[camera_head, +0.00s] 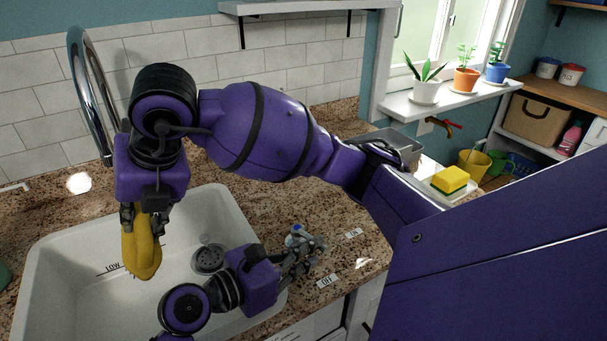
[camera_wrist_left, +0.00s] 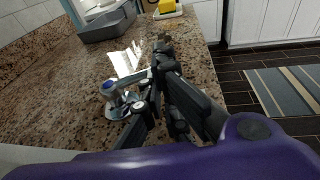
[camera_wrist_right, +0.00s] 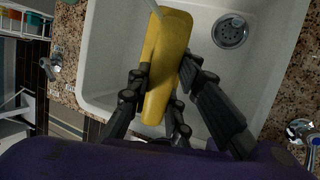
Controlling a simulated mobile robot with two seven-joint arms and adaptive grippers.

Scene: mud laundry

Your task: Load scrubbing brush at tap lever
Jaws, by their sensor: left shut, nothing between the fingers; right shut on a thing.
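The yellow scrubbing brush (camera_head: 141,255) hangs over the white sink (camera_head: 60,285), gripped near its upper end by my right gripper (camera_head: 146,210). In the right wrist view the brush (camera_wrist_right: 168,60) lies between the fingers.
A chrome spout (camera_head: 88,95) arches behind the sink, partly hidden by my right arm. A grey tray (camera_head: 400,148) and a yellow-green sponge (camera_head: 450,180) lie further right. Potted plants (camera_head: 426,92) line the windowsill. The sink drain (camera_head: 209,259) is uncovered.

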